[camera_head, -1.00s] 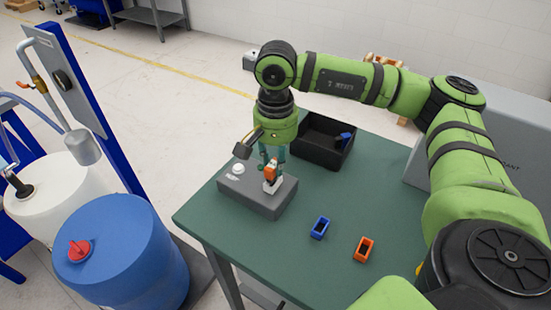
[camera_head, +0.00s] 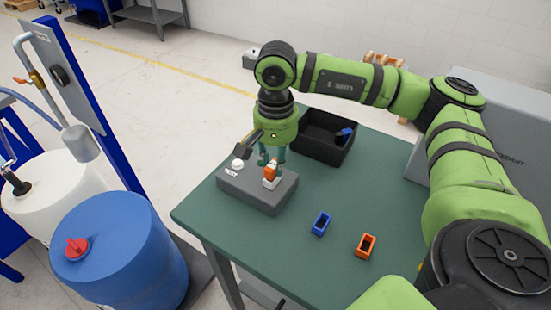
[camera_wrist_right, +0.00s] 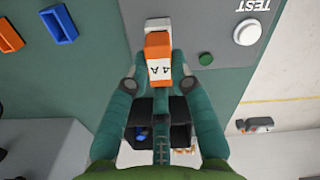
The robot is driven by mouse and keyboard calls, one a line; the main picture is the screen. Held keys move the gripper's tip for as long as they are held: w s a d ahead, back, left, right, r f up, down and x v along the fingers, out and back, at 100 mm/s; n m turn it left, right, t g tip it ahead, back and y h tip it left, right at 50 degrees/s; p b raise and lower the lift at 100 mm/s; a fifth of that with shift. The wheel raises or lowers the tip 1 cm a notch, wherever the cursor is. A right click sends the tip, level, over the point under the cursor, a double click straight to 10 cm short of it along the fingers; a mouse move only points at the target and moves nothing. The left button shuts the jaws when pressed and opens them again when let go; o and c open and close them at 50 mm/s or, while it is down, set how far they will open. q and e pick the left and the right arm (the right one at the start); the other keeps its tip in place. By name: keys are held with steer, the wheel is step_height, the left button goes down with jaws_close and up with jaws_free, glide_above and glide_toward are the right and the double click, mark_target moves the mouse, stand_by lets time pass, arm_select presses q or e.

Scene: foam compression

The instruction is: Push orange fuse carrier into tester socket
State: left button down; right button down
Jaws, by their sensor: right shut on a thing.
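The orange fuse carrier (camera_head: 270,171) stands upright at the white socket (camera_head: 272,184) on the grey tester box (camera_head: 255,193). In the right wrist view the carrier (camera_wrist_right: 158,45) shows a white label, and the white socket (camera_wrist_right: 157,24) lies just beyond it. How deep the carrier sits cannot be told. My right gripper (camera_head: 270,158) reaches down from above and is shut on the carrier. Its fingertips (camera_wrist_right: 158,65) flank the carrier in the wrist view. My left gripper is not in view.
A round white TEST button (camera_head: 238,164) is on the box beside the socket. A black bin (camera_head: 313,151) holding something blue stands behind. A blue holder (camera_head: 320,224) and an orange holder (camera_head: 365,246) lie on the green table (camera_head: 290,250). The table's front is otherwise clear.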

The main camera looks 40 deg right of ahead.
mark_target(275, 161)
steer(key=shift+f+b, duration=0.3)
steer(key=shift+f, duration=0.05)
steer(key=c, duration=1)
jaws_free()
steer(key=shift+r, duration=0.1)
steer(key=shift+r+p, duration=1.6)
steer(key=shift+r, duration=1.3)
steer(key=shift+r, duration=0.3)
step_height(275, 161, up, 11)
steer(key=shift+r, duration=0.2)
steer(key=shift+r, duration=0.1)
